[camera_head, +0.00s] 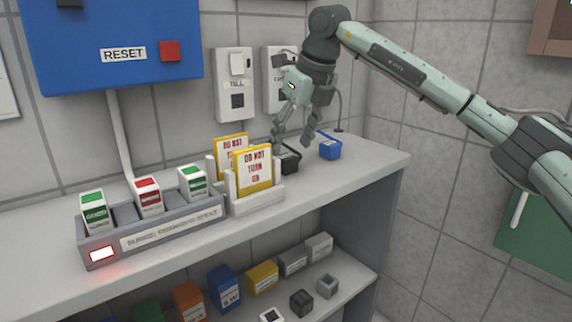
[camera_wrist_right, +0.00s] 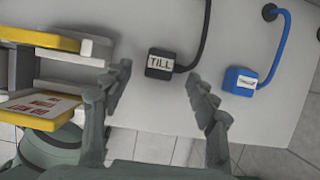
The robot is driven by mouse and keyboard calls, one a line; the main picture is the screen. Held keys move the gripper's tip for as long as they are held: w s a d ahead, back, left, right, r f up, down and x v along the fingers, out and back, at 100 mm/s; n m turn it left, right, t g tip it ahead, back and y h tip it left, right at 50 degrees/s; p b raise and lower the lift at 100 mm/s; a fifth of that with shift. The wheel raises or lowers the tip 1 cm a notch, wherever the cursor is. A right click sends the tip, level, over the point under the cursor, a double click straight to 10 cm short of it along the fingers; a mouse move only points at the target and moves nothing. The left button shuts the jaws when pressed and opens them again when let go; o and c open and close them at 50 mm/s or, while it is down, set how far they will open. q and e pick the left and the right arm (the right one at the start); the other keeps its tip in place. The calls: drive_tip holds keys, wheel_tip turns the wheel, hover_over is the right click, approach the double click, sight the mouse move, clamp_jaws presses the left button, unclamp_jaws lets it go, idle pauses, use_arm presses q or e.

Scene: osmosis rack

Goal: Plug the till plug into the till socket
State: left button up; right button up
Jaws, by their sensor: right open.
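The till plug is a black block with a white TILL label and a black cord. It lies on the shelf top in the right wrist view (camera_wrist_right: 160,70), and shows partly behind a sign holder in the head view (camera_head: 291,162). My right gripper (camera_head: 296,140) is open above the plug, pointing down. In the right wrist view its two fingers (camera_wrist_right: 160,82) are spread to either side of the plug, with nothing between them gripped. The till socket (camera_head: 236,98) is a white wall plate marked TILL. My left gripper is not in view.
A blue plug (camera_head: 330,149) with a blue cord lies right of the till plug. A second wall plate (camera_head: 274,95) is partly hidden by my arm. Yellow-framed signs in a holder (camera_head: 258,203) stand close on the left, beside a grey rack (camera_head: 150,240).

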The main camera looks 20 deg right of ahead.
sight(286, 156)
drive_tip(key=shift+w+f, duration=0.15)
drive_tip(key=shift+f, duration=0.25)
drive_tip(key=x, duration=0.4)
drive_tip(key=shift+w+a, duration=0.1)
drive_tip(key=shift+w, duration=0.1)
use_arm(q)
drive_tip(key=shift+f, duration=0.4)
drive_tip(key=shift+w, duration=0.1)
use_arm(e)
drive_tip(key=shift+c, duration=0.4)
drive_tip(key=c, duration=1.1)
wheel_tip(286, 156, up, 9)
drive_tip(key=shift+p, duration=0.35)
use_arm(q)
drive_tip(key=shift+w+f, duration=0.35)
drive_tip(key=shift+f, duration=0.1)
use_arm(e)
drive_tip(key=shift+r, duration=0.5)
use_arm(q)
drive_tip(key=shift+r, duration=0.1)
